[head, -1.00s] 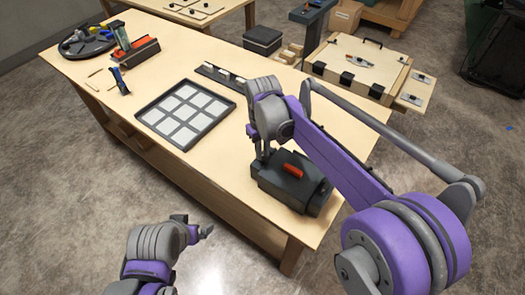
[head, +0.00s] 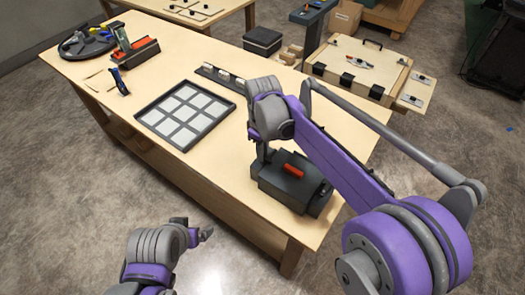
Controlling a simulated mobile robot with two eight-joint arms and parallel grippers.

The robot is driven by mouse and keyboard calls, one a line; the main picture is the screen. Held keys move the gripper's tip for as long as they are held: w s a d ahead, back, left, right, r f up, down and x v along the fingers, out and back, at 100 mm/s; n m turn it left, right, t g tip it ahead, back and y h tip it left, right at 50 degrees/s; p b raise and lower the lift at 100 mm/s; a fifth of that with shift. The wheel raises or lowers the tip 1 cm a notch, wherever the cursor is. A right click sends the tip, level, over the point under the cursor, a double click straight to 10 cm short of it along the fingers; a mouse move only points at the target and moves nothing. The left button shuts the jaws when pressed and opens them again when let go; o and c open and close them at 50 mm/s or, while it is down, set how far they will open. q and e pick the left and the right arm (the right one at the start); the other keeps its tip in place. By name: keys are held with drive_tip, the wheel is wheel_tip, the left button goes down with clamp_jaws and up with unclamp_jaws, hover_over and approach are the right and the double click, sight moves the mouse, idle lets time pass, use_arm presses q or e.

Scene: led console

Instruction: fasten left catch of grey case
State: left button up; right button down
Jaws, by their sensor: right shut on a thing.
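The grey case (head: 296,194) is a dark box with an orange-red handle (head: 293,171) on its lid. It sits at the near right end of the workbench, and its lid looks down. My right gripper (head: 258,167) reaches down at the case's left end and is shut on the left catch there. The catch itself is hidden by the gripper and wrist. My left gripper (head: 208,233) hangs in front of the bench, apart from the case; its fingers are too small to read.
A black tray of pale squares (head: 185,112) lies left of the case on the workbench (head: 230,195). A dark strip with small parts (head: 218,76) lies behind. A red and grey device (head: 135,52) and a round dark tray (head: 88,42) stand at the far left.

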drive_tip(key=c, duration=0.9)
unclamp_jaws()
drive_tip(key=shift+o, duration=0.2)
wheel_tip(320, 180, up, 11)
drive_tip(key=shift+p, duration=0.3)
drive_tip(key=s+d+f+m+t, duration=0.1)
drive_tip(key=s+d+f+m, duration=0.1)
drive_tip(key=s+d, duration=0.2)
drive_tip(key=s+d+f+m+t, duration=0.1)
drive_tip(key=s+d+f+m, duration=0.1)
drive_tip(key=s+d, duration=0.3)
drive_tip(key=s+d+f+m+t, duration=0.1)
drive_tip(key=s+d+f+m, duration=0.1)
drive_tip(key=s+d+m, duration=0.1)
drive_tip(key=shift+s+d+t, duration=0.15)
drive_tip(key=shift+s+d, duration=0.25)
drive_tip(key=shift+s, duration=0.2)
drive_tip(key=shift+s+d+t, duration=0.15)
drive_tip(key=shift+s+d, duration=0.25)
drive_tip(key=shift+s, duration=0.2)
drive_tip(key=s+d+f+m+t, duration=0.2)
drive_tip(key=s+d+f+m, duration=0.1)
drive_tip(key=s+f, duration=0.4)
drive_tip(key=shift+s+d+m, duration=0.4)
drive_tip(key=shift+m, duration=0.1)
